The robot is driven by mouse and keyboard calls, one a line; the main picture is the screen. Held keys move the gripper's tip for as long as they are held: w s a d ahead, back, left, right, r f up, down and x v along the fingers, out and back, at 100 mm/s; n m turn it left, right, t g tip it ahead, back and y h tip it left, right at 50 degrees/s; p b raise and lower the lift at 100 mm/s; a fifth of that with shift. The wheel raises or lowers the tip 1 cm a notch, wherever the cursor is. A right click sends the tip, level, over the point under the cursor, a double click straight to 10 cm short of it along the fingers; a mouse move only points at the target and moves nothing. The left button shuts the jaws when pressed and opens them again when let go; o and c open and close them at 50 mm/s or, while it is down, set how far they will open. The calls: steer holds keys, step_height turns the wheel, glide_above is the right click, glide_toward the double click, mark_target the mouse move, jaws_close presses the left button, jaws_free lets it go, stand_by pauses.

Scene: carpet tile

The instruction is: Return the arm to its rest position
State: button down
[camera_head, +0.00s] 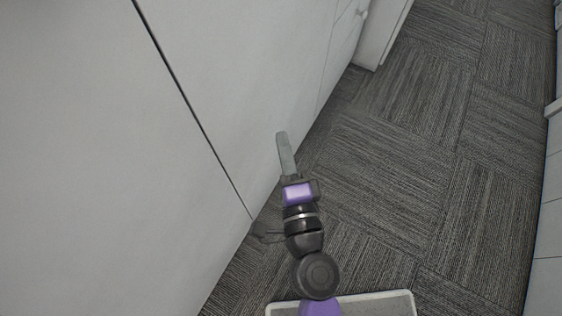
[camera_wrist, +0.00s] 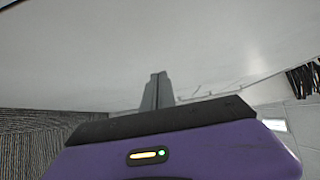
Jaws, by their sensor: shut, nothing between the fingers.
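My arm, black with purple parts, reaches up the picture from my base in the head view. My gripper (camera_head: 281,135) is at its far end, close beside the pale cabinet front (camera_head: 235,75). I cannot tell whether it touches the cabinet. In the wrist view the grey fingers of my gripper (camera_wrist: 158,78) lie together with nothing between them, against a pale surface. The purple gripper body fills the bottom of that view.
A tall pale cabinet with a dark seam stands along the left. Grey carpet tile (camera_head: 400,160) lies open to the right of my arm. Another pale cabinet front (camera_head: 548,230) runs along the right edge. A white panel (camera_head: 380,35) juts out at the top.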

steer(key=shift+s+a+b, duration=0.25)
steer(key=shift+s+b, duration=0.05)
steer(key=shift+s, duration=0.55)
steer(key=shift+s+a+b, duration=0.2)
steer(key=shift+s+b, duration=0.05)
steer(key=shift+s, duration=0.55)
steer(key=shift+d, duration=0.1)
steer(key=s+d+n+g+h, duration=0.2)
steer(key=s+d+n+g, duration=0.1)
steer(key=s+d+n, duration=1.6)
step_height(320, 180, up, 21)
steer(key=s+m+p, duration=0.2)
steer(key=p, duration=1.8)
steer(key=shift+s+a+m+p, duration=0.15)
steer(key=shift+a+m+p, duration=0.15)
steer(key=shift+a, duration=0.1)
